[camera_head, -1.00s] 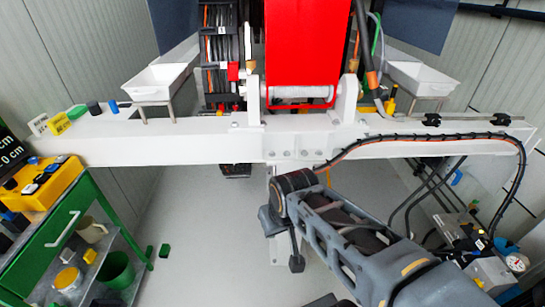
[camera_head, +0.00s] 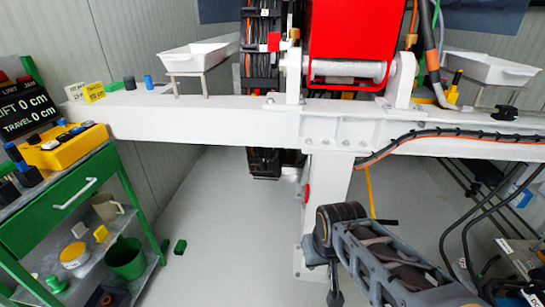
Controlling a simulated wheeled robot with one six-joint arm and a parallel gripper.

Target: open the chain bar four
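A black cable chain (camera_head: 262,45) with crossbars and orange and grey cables inside runs upright behind the white beam, left of the red housing. Its lower end (camera_head: 263,163) shows below the beam. I cannot make out which crossbar is number four or whether it is open. My grey arm comes in from the lower right, in front of the beam. A dark part (camera_head: 335,291) hangs below its near joint, cut by the bottom edge. It may be my gripper; its fingers cannot be made out. It is apart from the chain.
The white beam (camera_head: 210,122) crosses the view. The red housing (camera_head: 352,40) is above it, with white trays (camera_head: 198,55) (camera_head: 490,68) either side. A green cart (camera_head: 70,205) with a yellow control box (camera_head: 65,147) stands left.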

